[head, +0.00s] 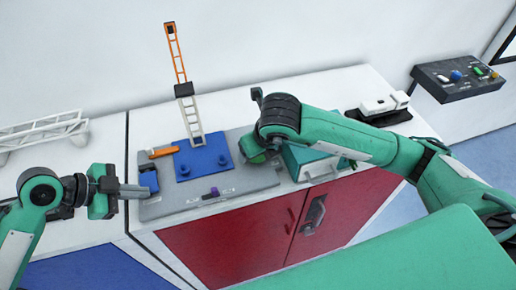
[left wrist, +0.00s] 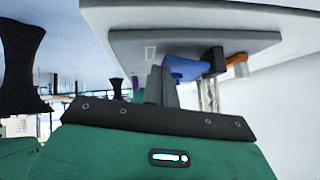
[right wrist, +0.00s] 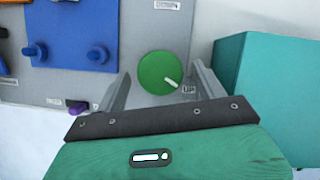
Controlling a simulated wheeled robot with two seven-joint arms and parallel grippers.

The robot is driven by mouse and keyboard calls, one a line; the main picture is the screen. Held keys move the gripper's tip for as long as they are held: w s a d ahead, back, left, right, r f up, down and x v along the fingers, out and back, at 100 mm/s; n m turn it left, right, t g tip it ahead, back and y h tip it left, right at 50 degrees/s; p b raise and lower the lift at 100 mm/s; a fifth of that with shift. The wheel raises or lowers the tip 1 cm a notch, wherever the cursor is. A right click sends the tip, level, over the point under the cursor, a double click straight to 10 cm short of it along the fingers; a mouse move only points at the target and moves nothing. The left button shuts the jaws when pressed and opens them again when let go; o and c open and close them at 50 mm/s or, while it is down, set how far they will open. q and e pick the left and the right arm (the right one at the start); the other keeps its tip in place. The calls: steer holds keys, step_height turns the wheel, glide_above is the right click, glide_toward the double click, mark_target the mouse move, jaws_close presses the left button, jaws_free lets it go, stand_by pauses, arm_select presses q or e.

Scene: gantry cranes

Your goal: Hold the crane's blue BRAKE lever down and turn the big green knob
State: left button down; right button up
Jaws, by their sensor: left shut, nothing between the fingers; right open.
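The blue lever (head: 148,180) is at the left edge of the crane's grey panel (head: 165,206). My left gripper (head: 146,191) is shut and empty, its tips at the lever's near end; I cannot tell whether they touch. In the left wrist view the shut fingers (left wrist: 157,72) stand beside a blue part (left wrist: 183,68). The big green knob (right wrist: 160,72) has a white pointer mark aimed at the lower right. My right gripper (right wrist: 161,77) is open with its fingers on either side of the knob.
The crane mast (head: 193,112) rises from a blue base plate (head: 203,158) with round knobs. An orange handle (head: 162,152) and a purple lever (head: 211,193) are nearby. A teal box (right wrist: 270,95) stands right of the knob. Red cabinet doors (head: 230,245) are below.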

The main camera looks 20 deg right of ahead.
steer(key=v, duration=1.2)
